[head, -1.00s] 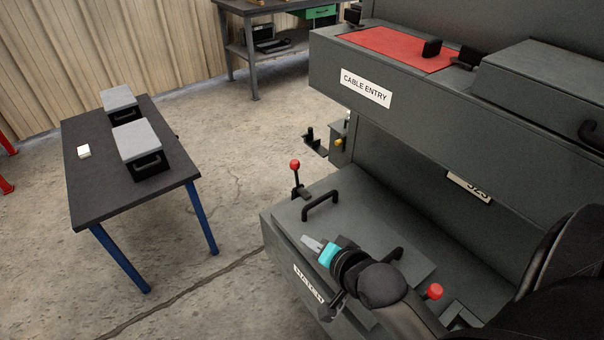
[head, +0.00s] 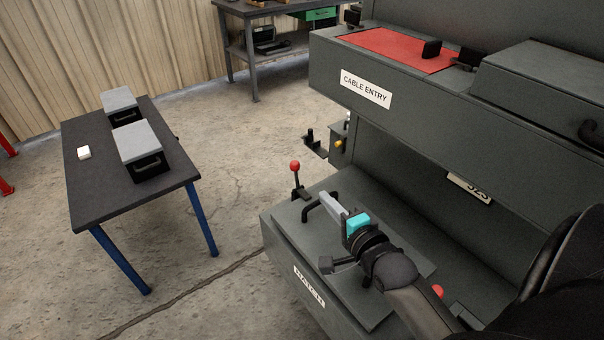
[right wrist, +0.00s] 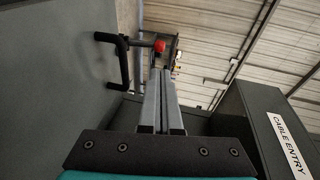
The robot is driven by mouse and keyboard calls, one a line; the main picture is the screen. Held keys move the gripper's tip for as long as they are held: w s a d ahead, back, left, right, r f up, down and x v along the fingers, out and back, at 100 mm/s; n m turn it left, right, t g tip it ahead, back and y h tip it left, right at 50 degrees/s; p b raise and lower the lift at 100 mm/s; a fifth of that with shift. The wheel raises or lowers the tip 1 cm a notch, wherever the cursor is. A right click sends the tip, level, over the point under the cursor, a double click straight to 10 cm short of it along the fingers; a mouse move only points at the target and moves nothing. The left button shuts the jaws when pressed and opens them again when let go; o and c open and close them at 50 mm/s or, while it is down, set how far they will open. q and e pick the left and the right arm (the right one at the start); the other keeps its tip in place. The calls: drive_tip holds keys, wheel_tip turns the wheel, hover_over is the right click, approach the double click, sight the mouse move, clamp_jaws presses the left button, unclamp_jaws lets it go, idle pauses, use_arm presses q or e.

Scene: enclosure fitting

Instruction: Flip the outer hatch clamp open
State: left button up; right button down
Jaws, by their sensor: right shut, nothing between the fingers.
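A hatch lid (head: 388,304) with a black bar handle (head: 307,209) lies on the lower ledge of the grey enclosure. A clamp lever with a red knob (head: 295,166) stands upright at the lid's far left end. A second red knob (head: 437,291) shows beyond my right forearm, its lever hidden. My right gripper (head: 326,198) is shut and empty, over the lid at the bar handle and short of the far clamp. In the right wrist view its fingers (right wrist: 166,73) point towards the red knob (right wrist: 159,46), with the handle (right wrist: 119,61) to their left. My left gripper is out of view.
The upper box labelled CABLE ENTRY (head: 366,88) overhangs the ledge on the right. A small bracket with a yellow part (head: 339,143) sticks out beyond the clamp. A dark table (head: 88,190) with two grey-topped cases stands apart at left. Open floor lies between.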

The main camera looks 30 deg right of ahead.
sight(297, 167)
drive_tip(key=b+x, duration=0.2)
drive_tip(key=x, duration=1.1)
drive_tip(key=shift+w+b, duration=0.1)
drive_tip(key=shift+b, duration=0.3)
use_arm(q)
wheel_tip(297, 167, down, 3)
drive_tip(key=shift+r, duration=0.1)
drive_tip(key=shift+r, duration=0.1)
use_arm(e)
drive_tip(key=shift+r, duration=0.1)
